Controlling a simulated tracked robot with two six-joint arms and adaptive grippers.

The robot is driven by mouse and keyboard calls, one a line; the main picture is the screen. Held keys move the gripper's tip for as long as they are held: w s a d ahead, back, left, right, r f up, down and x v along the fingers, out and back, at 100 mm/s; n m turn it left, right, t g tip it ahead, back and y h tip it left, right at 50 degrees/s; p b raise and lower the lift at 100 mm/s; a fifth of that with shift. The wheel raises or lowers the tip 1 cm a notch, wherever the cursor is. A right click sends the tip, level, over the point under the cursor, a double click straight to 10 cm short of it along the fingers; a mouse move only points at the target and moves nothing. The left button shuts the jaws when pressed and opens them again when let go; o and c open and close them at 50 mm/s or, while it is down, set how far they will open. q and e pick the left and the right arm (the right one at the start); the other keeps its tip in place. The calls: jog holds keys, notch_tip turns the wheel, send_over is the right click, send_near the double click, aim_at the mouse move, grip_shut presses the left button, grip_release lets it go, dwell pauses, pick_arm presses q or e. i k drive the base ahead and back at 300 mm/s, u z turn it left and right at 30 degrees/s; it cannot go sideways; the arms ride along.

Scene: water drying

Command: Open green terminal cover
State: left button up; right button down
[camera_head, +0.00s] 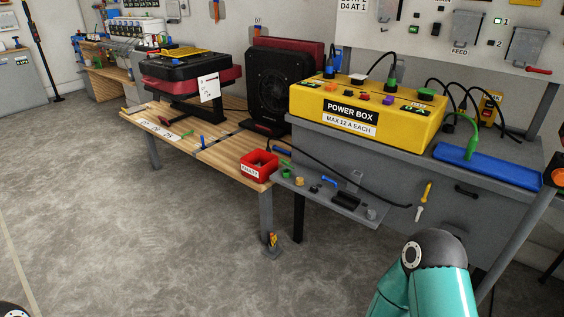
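The yellow power box (366,112) stands on the grey workbench at right, labelled "POWER BOX" and "MAX 12 A EACH". On its top are a green round piece (427,94) at the right and a green connector (390,85) with a black cable rising from it. I cannot tell which green piece is the terminal cover, or whether any cover is open. Neither of my grippers is in view. A teal link of my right arm shows at the bottom right, well below the box.
A blue strip (490,166) with a green plug (470,138) lies right of the box. Black cables loop behind the box and across the bench front. A small grey shelf (325,199) holds small parts. A red bin (259,163) and black fan (283,85) stand left. Floor at left is clear.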

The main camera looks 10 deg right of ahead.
aim_at(287, 164)
jog(key=i, duration=0.9)
